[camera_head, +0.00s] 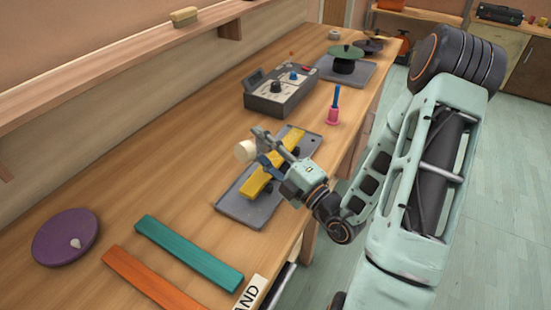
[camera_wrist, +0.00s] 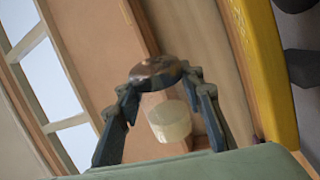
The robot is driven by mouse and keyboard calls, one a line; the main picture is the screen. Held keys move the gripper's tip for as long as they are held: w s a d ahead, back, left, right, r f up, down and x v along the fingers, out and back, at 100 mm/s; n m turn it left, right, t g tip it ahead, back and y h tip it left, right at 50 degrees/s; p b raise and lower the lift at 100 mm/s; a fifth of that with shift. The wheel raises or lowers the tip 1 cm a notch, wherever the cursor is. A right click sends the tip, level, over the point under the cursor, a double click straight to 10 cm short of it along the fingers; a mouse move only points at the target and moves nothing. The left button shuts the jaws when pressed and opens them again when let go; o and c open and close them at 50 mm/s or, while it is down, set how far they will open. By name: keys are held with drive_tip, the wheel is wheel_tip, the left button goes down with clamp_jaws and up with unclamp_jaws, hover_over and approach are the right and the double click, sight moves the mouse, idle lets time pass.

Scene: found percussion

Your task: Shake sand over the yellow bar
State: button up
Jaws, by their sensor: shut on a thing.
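My gripper (camera_head: 266,149) is shut on a pale cylindrical shaker (camera_head: 245,151) and holds it, apparently tilted, over or near the far side of the yellow bar (camera_head: 258,183). In the wrist view my gripper (camera_wrist: 162,112) has its fingers on both sides, with the shaker's pale body (camera_wrist: 169,122) and a dark brown round part between them. The yellow bar lies on a grey tray (camera_head: 235,210), partly hidden by my gripper. The yellow bar also runs down the right of the wrist view (camera_wrist: 262,65). I cannot make out any sand on it.
A grey control box (camera_head: 275,92) and a pink-based blue-handled tool (camera_head: 333,112) stand beyond the tray. Teal (camera_head: 190,252) and orange (camera_head: 150,280) bars and a purple disc (camera_head: 65,237) lie nearer. The bench between disc and control box is largely clear.

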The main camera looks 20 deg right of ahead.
drive_tip(key=n, duration=0.2)
drive_tip(key=r+n+y, duration=0.1)
drive_tip(key=n, duration=0.2)
drive_tip(key=shift+r+n+g+y, duration=0.2)
drive_tip(key=shift+n+g+y, duration=0.1)
drive_tip(key=shift+g, duration=0.1)
drive_tip(key=n, duration=0.2)
drive_tip(key=r+n+g+y, duration=0.1)
drive_tip(key=n, duration=0.2)
drive_tip(key=shift+w+d+r+p, duration=0.1)
drive_tip(key=shift+d+p, duration=0.05)
drive_tip(key=shift+p, duration=0.95)
drive_tip(key=shift+d+h+p, duration=0.1)
drive_tip(key=shift+h+p, duration=0.2)
drive_tip(key=shift+p, duration=0.3)
drive_tip(key=p, duration=0.1)
drive_tip(key=m+p, duration=0.1)
drive_tip(key=p, duration=0.1)
drive_tip(key=shift+w+d+t+h, duration=0.15)
drive_tip(key=shift+d+t+h, duration=0.15)
drive_tip(key=shift+t, duration=0.1)
drive_tip(key=f+p, duration=0.1)
drive_tip(key=p, duration=0.2)
drive_tip(key=shift+t+h, duration=0.3)
drive_tip(key=shift+h, duration=0.1)
drive_tip(key=shift+f+m+p, duration=0.25)
drive_tip(key=shift+m+p, duration=0.05)
drive_tip(key=shift+p, duration=0.05)
drive_tip(key=shift+f, duration=0.15)
